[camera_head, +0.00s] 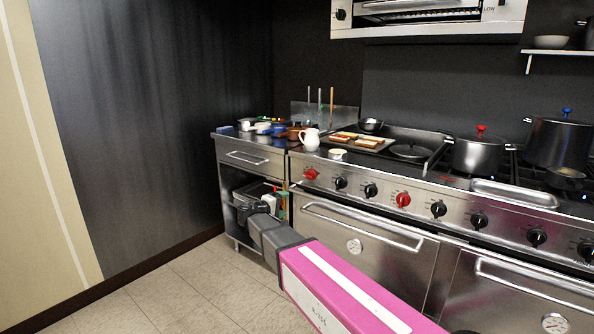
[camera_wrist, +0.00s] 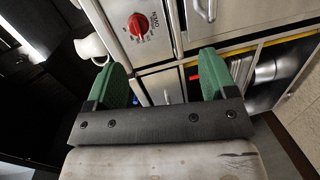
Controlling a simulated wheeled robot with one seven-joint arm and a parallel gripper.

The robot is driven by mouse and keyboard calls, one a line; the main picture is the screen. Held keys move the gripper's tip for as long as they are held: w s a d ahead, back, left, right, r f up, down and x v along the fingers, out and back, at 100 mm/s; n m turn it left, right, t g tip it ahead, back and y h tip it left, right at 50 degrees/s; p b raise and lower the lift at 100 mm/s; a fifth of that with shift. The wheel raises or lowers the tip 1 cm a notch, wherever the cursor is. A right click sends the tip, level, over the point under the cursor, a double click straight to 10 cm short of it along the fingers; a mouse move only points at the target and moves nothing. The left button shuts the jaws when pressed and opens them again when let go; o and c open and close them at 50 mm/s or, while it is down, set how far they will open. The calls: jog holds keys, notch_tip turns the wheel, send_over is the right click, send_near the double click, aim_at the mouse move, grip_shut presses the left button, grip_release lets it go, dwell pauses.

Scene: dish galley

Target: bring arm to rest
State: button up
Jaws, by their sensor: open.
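My gripper (camera_wrist: 163,78) shows in the wrist view with its two green fingers spread apart and nothing held between them. Behind the fingers are the steel drawer and range fronts. In the head view my arm, with a pink link, reaches from the lower right toward the open shelf under the left counter. Its dark far end is in front of that shelf; the fingertips are hard to make out there.
The range (camera_head: 358,218) with red and black knobs runs along the right. A white pitcher (camera_head: 309,138), also in the wrist view (camera_wrist: 91,47), stands near the counter edge. Pots (camera_head: 477,155) stand on the range. Floor (camera_head: 165,295) at lower left is clear.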

jog(key=s+d+f+m+g+y, duration=0.3)
jog(key=s+d+f+g, duration=0.2)
jog(key=s+d+f, duration=0.5)
jog(key=s+d+f+m+g+y, duration=0.3)
jog(key=s+d+f+g, duration=0.35)
jog(key=d, duration=0.65)
jog(key=s+d+f+m+y, duration=0.2)
jog(key=s+f+m+y, duration=0.1)
jog(key=s, duration=0.5)
jog(key=shift+s+f+g+y, duration=0.4)
jog(key=shift+f+y, duration=0.35)
jog(key=shift+y, duration=0.25)
